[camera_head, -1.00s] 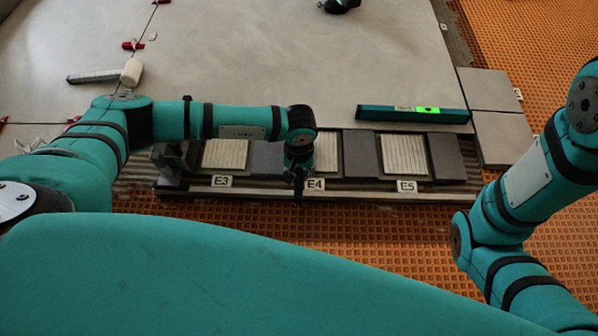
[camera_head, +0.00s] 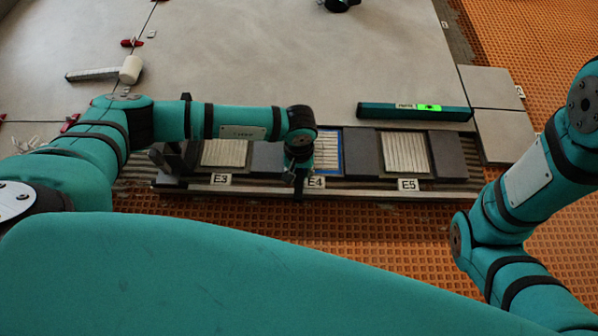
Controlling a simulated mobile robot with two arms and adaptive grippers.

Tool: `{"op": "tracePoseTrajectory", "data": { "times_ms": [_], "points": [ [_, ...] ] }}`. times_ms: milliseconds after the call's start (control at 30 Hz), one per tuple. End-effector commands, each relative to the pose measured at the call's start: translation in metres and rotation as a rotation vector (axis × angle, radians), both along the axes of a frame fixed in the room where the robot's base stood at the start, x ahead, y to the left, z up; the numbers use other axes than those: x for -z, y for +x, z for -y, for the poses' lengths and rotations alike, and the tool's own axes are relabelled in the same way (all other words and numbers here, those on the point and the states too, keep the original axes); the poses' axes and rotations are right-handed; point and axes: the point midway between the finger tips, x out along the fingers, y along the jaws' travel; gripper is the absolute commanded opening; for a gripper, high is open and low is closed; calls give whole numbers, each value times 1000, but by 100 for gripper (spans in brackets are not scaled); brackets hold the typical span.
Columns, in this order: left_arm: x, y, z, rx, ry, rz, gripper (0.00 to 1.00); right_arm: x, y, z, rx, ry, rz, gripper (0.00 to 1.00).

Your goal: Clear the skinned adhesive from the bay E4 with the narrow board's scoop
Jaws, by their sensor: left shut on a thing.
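The narrow board (camera_head: 350,194) lies along the edge of the tiled floor, with ribbed pale bays labelled E3, E4 and E5. Bay E4 (camera_head: 328,151) has a blue border; my left wrist hides its left part. The label E4 (camera_head: 316,182) is just right of my left gripper. My left gripper (camera_head: 299,178) points down at the left side of E4, shut on a small dark tool that is mostly hidden. I cannot tell whether the tool touches the bay, and no adhesive can be made out. My right arm is at the right, its gripper out of view.
Bays E3 (camera_head: 225,153) and E5 (camera_head: 404,152) lie either side, with dark blocks (camera_head: 360,153) between. A teal level (camera_head: 415,112) with a green display lies behind E5. A white-headed mallet (camera_head: 131,69) lies at the upper left. Orange waffle matting (camera_head: 370,230) is in front.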

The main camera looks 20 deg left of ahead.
Motion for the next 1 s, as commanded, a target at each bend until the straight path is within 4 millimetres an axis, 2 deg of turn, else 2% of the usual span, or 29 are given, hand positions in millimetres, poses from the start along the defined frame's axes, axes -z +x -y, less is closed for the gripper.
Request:
{"op": "tracePoseTrajectory", "data": {
  "times_ms": [400,1000],
  "points": [
    [7,0,0,0,0,1,0,5,0,0,0,0,-1,40],
    [6,4,-1,1,-1,1,0,7,0,0,0,0,-1,40]
  ]
}}
